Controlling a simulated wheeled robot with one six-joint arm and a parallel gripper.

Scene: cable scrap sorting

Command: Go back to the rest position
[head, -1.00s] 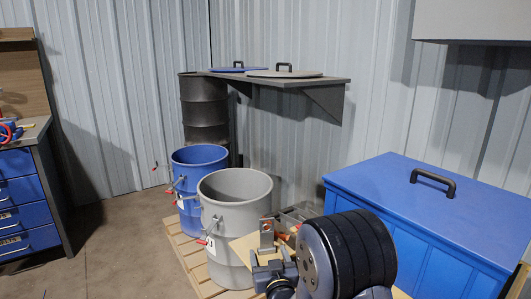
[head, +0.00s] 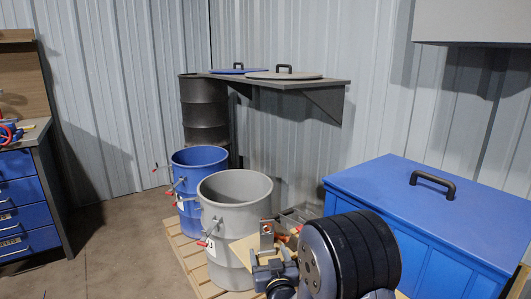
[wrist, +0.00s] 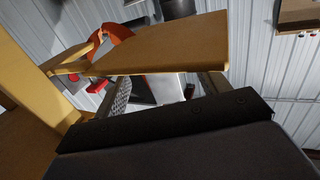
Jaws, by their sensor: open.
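My gripper (wrist: 168,88) shows in the wrist view with its two fingers apart and nothing held between them. In the head view my arm is folded low at the bottom right, in front of the blue chest. An upright metal piece beside it, likely a finger of my gripper (head: 266,235), stands just right of the grey drum (head: 235,187). In the wrist view a tan board (wrist: 170,50) crosses close beyond the fingers, with an orange curved part (wrist: 113,36) by it. I cannot tell whether the fingers touch the board.
A blue drum (head: 198,156) stands behind the grey drum on a wooden pallet (head: 184,252). A blue chest (head: 415,240) is at the right. A wall shelf (head: 320,84) holds two lids. A blue drawer cabinet (head: 28,200) is at the left, with clear floor (head: 125,250) between.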

